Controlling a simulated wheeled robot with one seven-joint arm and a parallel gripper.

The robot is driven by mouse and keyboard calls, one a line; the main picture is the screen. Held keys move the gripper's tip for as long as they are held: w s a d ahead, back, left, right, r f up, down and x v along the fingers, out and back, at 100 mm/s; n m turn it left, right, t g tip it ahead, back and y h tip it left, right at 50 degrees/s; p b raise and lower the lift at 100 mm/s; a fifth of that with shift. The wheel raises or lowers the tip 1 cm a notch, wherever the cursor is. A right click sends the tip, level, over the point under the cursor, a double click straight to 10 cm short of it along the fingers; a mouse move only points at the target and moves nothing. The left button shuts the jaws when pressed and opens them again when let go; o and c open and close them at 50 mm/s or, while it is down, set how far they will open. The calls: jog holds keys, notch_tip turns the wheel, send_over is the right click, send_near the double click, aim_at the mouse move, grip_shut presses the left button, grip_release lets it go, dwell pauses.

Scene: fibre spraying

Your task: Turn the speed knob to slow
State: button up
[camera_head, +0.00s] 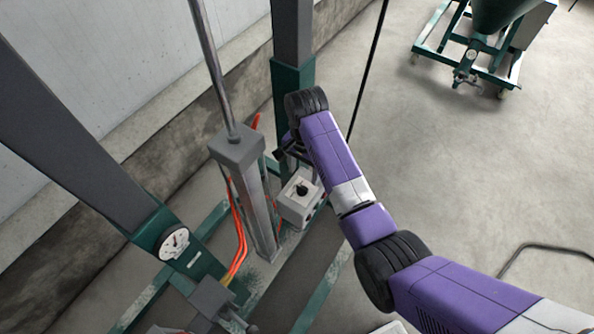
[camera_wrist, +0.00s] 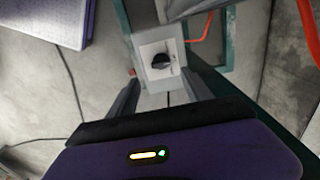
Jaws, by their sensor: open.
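The speed knob (camera_head: 302,190) is a black knob on the top face of a small light-grey control box (camera_head: 291,210), which stands beside a dark post. In the wrist view the knob (camera_wrist: 160,61) shows near the upper middle, on the pale face of the box (camera_wrist: 146,50). My gripper (camera_wrist: 161,88) is open, with its two grey fingers pointing towards the box, one to each side below the knob in the picture. The knob is not between the fingertips, and I cannot tell the exact gap. In the head view my gripper (camera_head: 284,153) is small and partly hidden by my wrist, above the box.
A grey square column (camera_head: 256,200) with a rod stands just left of the box, with orange hoses (camera_head: 239,235) beside it. A round gauge (camera_head: 174,243) sits on a green frame at lower left. A green wheeled machine (camera_head: 480,62) stands at upper right. The floor on the right is mostly clear.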

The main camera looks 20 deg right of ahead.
aim_at(302, 189)
jog(key=shift+w+f, duration=0.1)
jog(key=shift+f, duration=3.75)
grip_shut()
